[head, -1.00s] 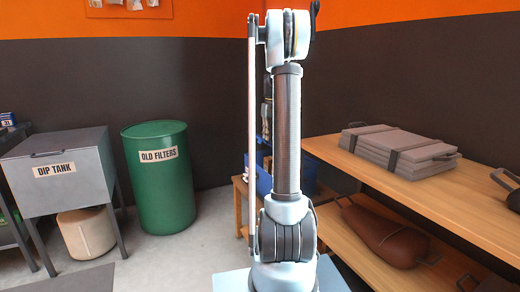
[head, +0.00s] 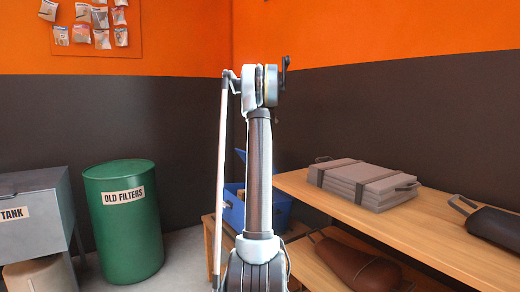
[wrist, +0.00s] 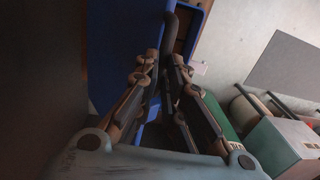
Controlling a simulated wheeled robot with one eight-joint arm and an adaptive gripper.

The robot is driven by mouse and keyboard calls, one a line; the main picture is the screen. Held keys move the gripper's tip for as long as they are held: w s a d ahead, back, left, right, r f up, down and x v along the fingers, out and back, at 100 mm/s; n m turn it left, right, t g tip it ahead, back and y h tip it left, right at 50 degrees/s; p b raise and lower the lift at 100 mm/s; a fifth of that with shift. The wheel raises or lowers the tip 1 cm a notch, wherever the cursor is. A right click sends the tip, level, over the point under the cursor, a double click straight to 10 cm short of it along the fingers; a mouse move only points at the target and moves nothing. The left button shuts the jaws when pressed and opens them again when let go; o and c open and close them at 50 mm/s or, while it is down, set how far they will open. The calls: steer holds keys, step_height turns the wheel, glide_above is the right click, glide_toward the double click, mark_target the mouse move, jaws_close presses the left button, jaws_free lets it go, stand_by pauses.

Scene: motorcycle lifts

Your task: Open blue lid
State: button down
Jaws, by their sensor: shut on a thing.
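A blue box (head: 234,212) stands on a low wooden bench behind my arm in the head view. A blue flap, apparently its lid (head: 241,155), rises tilted above it, and my arm hides much of both. In the wrist view, the blue lid (wrist: 112,50) fills the upper left and middle. My gripper (wrist: 163,62) is shut on a dark curved handle (wrist: 170,22) at the lid. The exact grip between the fingers is dark and hard to see. The head view does not show my gripper clearly.
A green drum (head: 123,222) and a grey dip tank (head: 35,205) stand to the left. A wooden shelf (head: 440,228) on the right carries a strapped grey stack (head: 362,183) and a dark handled thing (head: 495,226). Grey floor (head: 185,250) lies between drum and bench.

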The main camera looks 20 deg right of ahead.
steer(key=shift+s+d+f, duration=0.1)
steer(key=shift+d+f, duration=0.1)
steer(key=shift+d, duration=0.1)
stand_by(0.5)
steer(key=c, duration=1.7)
jaws_free()
steer(key=shift+d+f, duration=0.1)
steer(key=shift+o, duration=0.2)
steer(key=shift+s+r, duration=0.65)
steer(key=shift+r, duration=0.15)
steer(key=shift+w+d, duration=0.2)
steer(key=shift+d+r, duration=0.15)
steer(key=shift+r, duration=0.1)
steer(key=w+d+r, duration=0.3)
steer(key=d+r, duration=0.9)
steer(key=d, duration=0.1)
steer(key=shift+w+d+r, duration=0.15)
steer(key=shift+w+r, duration=0.15)
steer(key=shift+w, duration=0.05)
